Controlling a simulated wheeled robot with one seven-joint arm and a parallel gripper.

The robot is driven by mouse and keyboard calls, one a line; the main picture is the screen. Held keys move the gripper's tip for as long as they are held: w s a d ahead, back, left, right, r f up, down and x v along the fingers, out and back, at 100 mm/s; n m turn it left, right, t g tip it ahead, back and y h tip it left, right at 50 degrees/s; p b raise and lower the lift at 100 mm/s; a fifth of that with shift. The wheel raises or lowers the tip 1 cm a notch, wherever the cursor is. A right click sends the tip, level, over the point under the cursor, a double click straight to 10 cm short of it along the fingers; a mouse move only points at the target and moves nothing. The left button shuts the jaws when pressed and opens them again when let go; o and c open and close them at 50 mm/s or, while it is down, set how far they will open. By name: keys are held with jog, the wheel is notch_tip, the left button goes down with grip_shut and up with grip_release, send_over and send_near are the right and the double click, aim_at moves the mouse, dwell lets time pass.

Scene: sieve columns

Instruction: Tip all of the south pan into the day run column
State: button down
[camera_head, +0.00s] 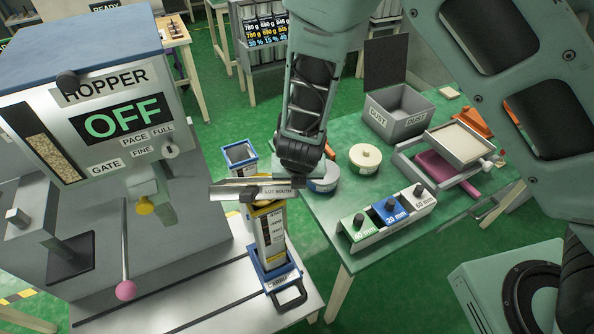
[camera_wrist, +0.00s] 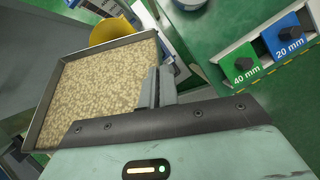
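The south pan (camera_head: 245,193), a shallow metal pan with a "LOT SOUTH" label, is held in the air above a column. In the wrist view the pan (camera_wrist: 52,100) is full of tan grains and looks about level. My gripper (camera_head: 286,184) is shut on the pan's right side; its fingers (camera_wrist: 157,88) show at the rim. Below stands a tall column (camera_head: 270,235) with a yellow top, in a blue carriage (camera_head: 274,276). The column's name is not readable. A blue-rimmed column (camera_head: 238,153) stands behind.
The hopper (camera_head: 95,110), reading OFF, stands left with a pink-knobbed lever (camera_head: 126,290).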

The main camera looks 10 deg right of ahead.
jog(key=shift+w+r+g+p, duration=0.4)
jog(key=shift+r+p, duration=0.1)
jog(key=shift+p, duration=1.3)
jog(key=p, duration=0.2)
jog(key=g+p, duration=0.1)
jog(key=p, duration=0.1)
jog(key=shift+w+d+r+p, duration=0.1)
jog(key=shift+w+r+p, duration=0.05)
jog(key=shift+w+p, duration=0.15)
jog(key=shift+w+g+p, duration=0.45)
jog(key=shift+g, duration=0.15)
jog(key=shift+w+b, duration=0.2)
jog(key=shift+b, duration=0.1)
jog(key=shift+w+r+g+y, duration=0.1)
jog(key=shift+w+g+y, duration=0.2)
jog(key=shift+g, duration=0.3)
